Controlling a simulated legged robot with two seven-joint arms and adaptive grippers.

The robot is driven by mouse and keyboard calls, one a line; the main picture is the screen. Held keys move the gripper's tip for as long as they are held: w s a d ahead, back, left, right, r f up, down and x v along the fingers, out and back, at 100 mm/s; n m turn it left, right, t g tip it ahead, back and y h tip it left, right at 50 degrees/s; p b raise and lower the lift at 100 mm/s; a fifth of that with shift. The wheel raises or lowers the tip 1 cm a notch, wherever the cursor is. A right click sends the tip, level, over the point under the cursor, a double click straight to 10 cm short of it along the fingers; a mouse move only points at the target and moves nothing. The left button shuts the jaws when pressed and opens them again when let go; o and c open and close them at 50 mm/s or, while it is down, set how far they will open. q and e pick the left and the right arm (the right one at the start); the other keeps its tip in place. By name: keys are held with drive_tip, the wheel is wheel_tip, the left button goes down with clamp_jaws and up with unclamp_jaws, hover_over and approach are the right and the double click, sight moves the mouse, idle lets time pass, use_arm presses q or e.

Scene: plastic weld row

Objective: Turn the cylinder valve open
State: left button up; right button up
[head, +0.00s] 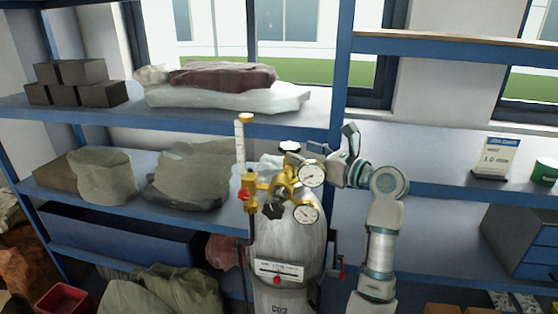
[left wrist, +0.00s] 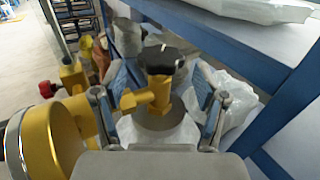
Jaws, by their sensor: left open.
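The grey CO2 cylinder (head: 290,240) stands upright in front of the shelves. Its valve handwheel (head: 289,147) sits on top, above brass fittings. In the left wrist view the handwheel (left wrist: 160,58) is dark and lobed, on a brass stem (left wrist: 158,92). My left gripper (head: 338,166) is to the right of the valve, partly hidden behind the upper gauge. In the left wrist view my left gripper (left wrist: 160,95) is open. Its fingers are on either side of the brass valve, with nothing gripped. I cannot tell whether a finger touches it. My right gripper is not in view.
Two round gauges, upper (head: 312,174) and lower (head: 307,213), and a flow tube (head: 240,155) crowd the valve. A yellow-rimmed gauge (left wrist: 50,140) is close on the left in the wrist view. Blue shelves (head: 200,118) with sacks stand behind.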

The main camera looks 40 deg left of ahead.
sight(286, 144)
use_arm(q)
drive_tip(key=a, duration=0.3)
drive_tip(key=a+p, duration=0.1)
drive_tip(key=a, duration=0.1)
drive_tip(key=shift+w+a+r, duration=0.1)
drive_tip(key=shift+a+r, duration=0.1)
drive_tip(key=shift+a, duration=0.2)
drive_tip(key=shift+w+a+f, duration=0.1)
drive_tip(key=shift+a+f, duration=0.1)
drive_tip(key=shift+a, duration=0.5)
drive_tip(key=c, duration=1)
drive_tip(key=shift+c, duration=0.4)
drive_tip(key=shift+a, duration=0.1)
drive_tip(key=shift+c, duration=0.2)
